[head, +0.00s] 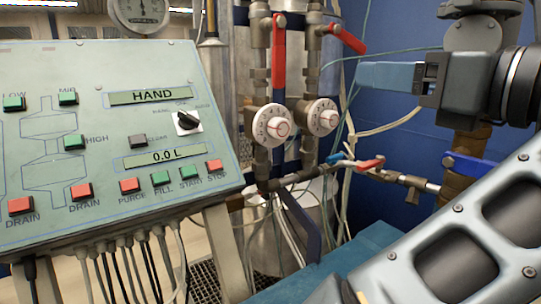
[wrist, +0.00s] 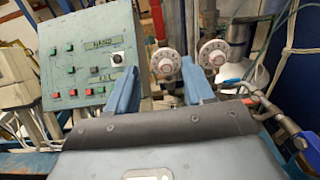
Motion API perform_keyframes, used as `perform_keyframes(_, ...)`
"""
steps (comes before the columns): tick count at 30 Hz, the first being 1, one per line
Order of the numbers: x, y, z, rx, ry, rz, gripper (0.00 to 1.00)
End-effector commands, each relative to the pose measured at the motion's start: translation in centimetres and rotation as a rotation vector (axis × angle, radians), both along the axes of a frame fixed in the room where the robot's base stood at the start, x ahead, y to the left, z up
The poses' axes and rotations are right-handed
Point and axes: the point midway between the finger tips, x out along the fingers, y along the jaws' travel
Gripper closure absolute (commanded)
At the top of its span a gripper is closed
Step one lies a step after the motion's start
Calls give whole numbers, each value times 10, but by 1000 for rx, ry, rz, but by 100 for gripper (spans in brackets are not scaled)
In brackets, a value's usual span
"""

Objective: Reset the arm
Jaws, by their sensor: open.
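My gripper (head: 392,76) is at the upper right of the head view, with its blue fingers pointing left toward the pipes. In the wrist view my gripper (wrist: 160,90) has its two blue fingers wide apart, with nothing between them. It is open and clear of the panel and valves. The control panel (head: 110,130) stands at the left of the head view, with its displays reading HAND and 0.0 L. It also shows in the wrist view (wrist: 72,62).
Two white dials (head: 271,125) (head: 323,117) sit on vertical pipes with red-handled valves (head: 279,50). Small blue and red handles (head: 370,163) lie lower on the piping. A round gauge (head: 141,10) is above the panel. Cables hang beneath the panel.

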Motion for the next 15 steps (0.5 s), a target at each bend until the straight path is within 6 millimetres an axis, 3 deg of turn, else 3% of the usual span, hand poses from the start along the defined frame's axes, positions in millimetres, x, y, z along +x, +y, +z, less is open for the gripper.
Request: perform_keyframes(15, 13, -27, -34, -275, -82, -138, 48)
